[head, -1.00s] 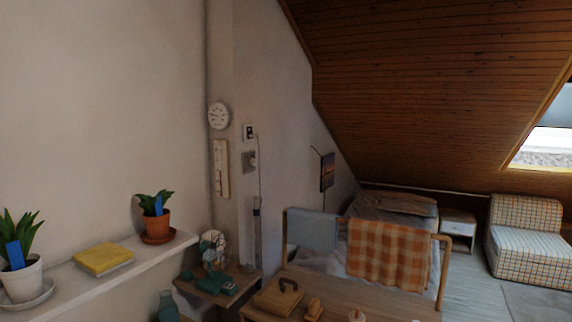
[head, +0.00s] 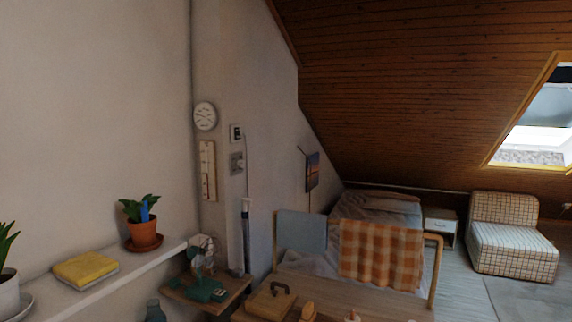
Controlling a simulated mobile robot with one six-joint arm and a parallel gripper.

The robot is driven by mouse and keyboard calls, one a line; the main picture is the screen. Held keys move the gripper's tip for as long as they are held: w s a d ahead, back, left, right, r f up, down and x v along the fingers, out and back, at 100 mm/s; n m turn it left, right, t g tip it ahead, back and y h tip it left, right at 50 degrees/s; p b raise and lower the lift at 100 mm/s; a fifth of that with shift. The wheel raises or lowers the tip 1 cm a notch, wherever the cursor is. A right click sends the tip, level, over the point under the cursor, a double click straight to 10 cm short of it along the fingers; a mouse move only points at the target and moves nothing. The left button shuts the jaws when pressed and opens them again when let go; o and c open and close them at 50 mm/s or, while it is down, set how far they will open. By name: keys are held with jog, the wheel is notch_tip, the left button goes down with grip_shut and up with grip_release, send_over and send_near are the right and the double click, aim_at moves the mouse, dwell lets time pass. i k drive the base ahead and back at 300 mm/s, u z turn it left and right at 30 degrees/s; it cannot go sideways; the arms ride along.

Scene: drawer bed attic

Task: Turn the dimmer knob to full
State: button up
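A small grey wall plate (head: 237,162) with a round knob-like part is on the narrow wall left of the bed. It looks like the dimmer, but it is too small to read the knob's setting. Just above it is a small white wall unit with a dark face (head: 236,133). My gripper is not in view.
A round dial (head: 205,116) and a pale strip (head: 208,170) hang left of the plate. Below are a white shelf (head: 120,268) with a potted plant (head: 142,222), a small wooden table (head: 230,296) and an upright pole-like object (head: 246,235).

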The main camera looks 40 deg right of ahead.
aim_at(241, 163)
jog(key=z, duration=0.7)
jog(key=k, duration=1)
jog(key=i, duration=0.9)
jog(key=z, duration=0.05)
